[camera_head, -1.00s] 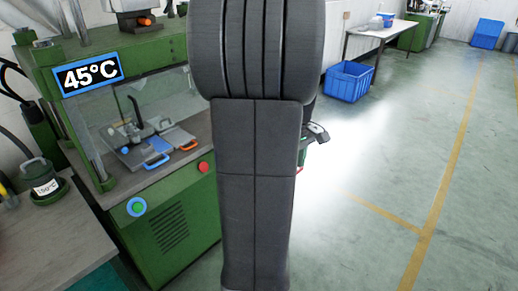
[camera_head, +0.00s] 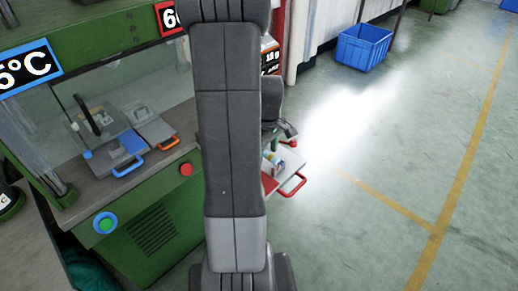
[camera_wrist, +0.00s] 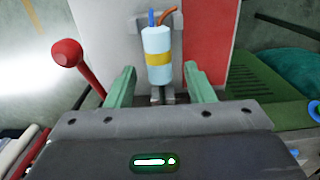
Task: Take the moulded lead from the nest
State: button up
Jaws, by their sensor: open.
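The moulded lead (camera_wrist: 157,60) shows in the wrist view as a pale blue-white cylinder with a yellow band. A blue wire and an orange wire come out of its far end, by a grey holder (camera_wrist: 175,22). My gripper (camera_wrist: 163,84) is open, with one green finger on each side of the lead's near end; I cannot tell whether either touches it. In the head view the lead (camera_head: 274,160) is small on a tray with a red handle (camera_head: 293,186), right of my arm, which hides part of the tray.
A red-knobbed lever (camera_wrist: 66,54) stands left of the gripper in the wrist view. A blue crate (camera_head: 364,47) stands on open floor.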

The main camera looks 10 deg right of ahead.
jog(key=shift+f, duration=0.25)
grip_shut()
